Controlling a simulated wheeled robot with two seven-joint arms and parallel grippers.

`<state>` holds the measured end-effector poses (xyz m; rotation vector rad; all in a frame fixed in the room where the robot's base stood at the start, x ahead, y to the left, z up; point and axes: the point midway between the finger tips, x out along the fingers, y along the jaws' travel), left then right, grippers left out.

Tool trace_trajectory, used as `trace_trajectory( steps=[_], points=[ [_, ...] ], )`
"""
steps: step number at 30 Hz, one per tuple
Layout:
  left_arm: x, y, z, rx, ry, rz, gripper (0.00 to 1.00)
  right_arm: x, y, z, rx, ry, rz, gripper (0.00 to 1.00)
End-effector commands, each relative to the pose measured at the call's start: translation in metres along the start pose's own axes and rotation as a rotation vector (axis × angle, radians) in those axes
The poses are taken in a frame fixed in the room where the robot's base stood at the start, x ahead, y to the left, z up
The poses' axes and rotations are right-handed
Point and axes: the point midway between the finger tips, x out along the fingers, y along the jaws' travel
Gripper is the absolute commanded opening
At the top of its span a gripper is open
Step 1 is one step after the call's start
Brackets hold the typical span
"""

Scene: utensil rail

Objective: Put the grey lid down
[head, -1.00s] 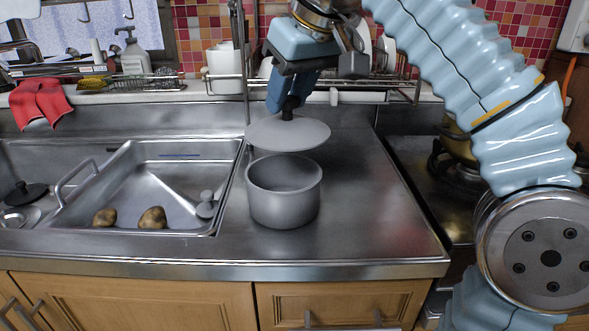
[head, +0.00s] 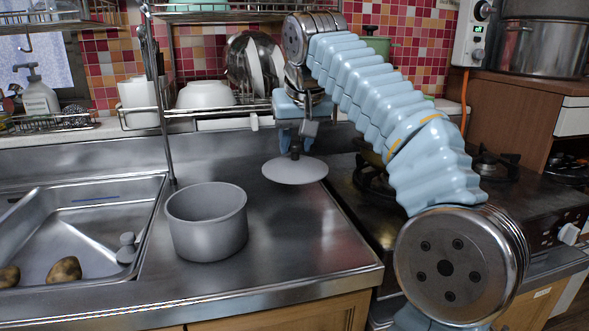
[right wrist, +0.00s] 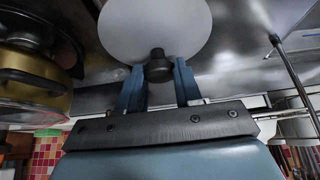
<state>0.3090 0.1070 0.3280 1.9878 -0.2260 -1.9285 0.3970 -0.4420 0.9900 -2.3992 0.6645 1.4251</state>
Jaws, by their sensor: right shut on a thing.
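The grey lid (head: 295,171) is a flat round disc with a dark knob, held level to the right of the grey pot, over the back right of the steel counter (head: 275,235). I cannot tell whether its underside touches the counter. My right gripper (head: 296,148) is above the lid, shut on its knob. In the right wrist view the dark knob (right wrist: 158,66) sits between the blue fingers, with the pale disc (right wrist: 155,25) beyond. The grey pot (head: 208,230) stands open and uncovered on the counter. My left gripper is not in view.
A sink (head: 75,235) with potatoes (head: 64,270) is at the left. A stove (head: 365,190) adjoins the counter at the right. A dish rack with a white bowl (head: 205,95) stands behind. The counter's front right is clear.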

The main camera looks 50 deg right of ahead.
Motion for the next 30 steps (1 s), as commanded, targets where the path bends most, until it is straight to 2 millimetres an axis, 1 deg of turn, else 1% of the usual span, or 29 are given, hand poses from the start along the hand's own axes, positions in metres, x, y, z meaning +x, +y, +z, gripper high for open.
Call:
trace_trajectory(
  steps=[1, 5, 8, 10, 12, 15, 22, 26, 27, 29, 30],
  points=[
    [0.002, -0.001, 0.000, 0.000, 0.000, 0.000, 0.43, 0.005, 0.001, 0.000, 0.001, 0.000, 0.000, 0.00],
    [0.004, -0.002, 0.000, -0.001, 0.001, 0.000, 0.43, 0.016, 0.003, -0.002, 0.000, -0.001, 0.000, 0.00],
    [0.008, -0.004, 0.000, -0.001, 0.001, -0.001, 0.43, 0.036, 0.006, -0.004, 0.001, -0.003, 0.000, 0.00],
    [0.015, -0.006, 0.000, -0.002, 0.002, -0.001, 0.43, 0.049, 0.007, 0.002, 0.000, -0.002, 0.001, 0.00],
    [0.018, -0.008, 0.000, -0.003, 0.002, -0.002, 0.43, 0.056, 0.007, 0.007, 0.000, -0.001, 0.001, 0.00],
    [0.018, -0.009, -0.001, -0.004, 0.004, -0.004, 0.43, 0.061, 0.006, 0.009, -0.001, 0.000, -0.001, 0.00],
    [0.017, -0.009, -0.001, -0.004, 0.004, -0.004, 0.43, 0.060, 0.006, 0.009, -0.001, 0.001, -0.002, 0.00],
    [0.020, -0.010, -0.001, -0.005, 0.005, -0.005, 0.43, 0.064, 0.006, 0.011, -0.001, 0.000, -0.002, 0.00],
    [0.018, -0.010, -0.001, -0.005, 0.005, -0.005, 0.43, 0.062, 0.006, 0.010, 0.000, 0.000, -0.001, 0.40],
    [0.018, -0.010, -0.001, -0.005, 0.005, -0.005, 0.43, 0.062, 0.006, 0.010, 0.000, 0.000, -0.001, 0.49],
    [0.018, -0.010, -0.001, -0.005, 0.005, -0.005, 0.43, 0.062, 0.006, 0.010, -0.001, 0.000, -0.001, 0.56]
  ],
)
